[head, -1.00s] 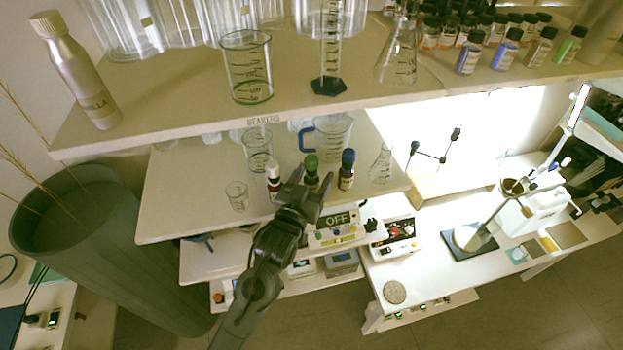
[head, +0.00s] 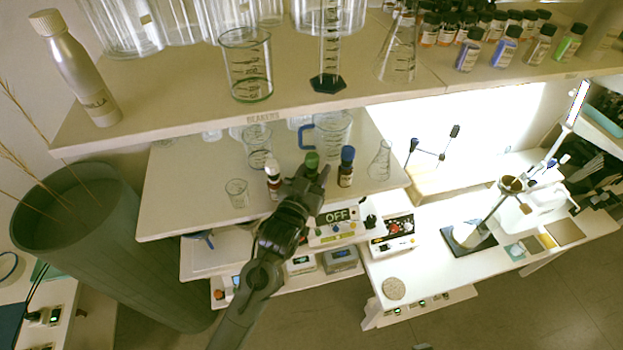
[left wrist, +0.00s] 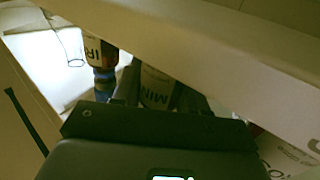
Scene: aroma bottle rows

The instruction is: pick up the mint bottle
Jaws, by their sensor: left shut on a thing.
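The mint bottle, with a green cap (head: 312,159), stands in the middle of a short row on the second shelf. Its label, partly reading "MIN", shows in the left wrist view (left wrist: 157,88). My left gripper (head: 311,174) is shut on this bottle, with the fingers on either side of it. The gripper hides most of the bottle's body in the head view. Whether the bottle's base touches the shelf cannot be told. My right gripper is in neither view.
A white-capped bottle (head: 273,172) stands close on the left and a blue-capped bottle (head: 346,167) on the right. Behind are a blue-handled beaker (head: 332,133) and other glassware. The upper shelf (head: 190,100) overhangs the row, with more glassware on it.

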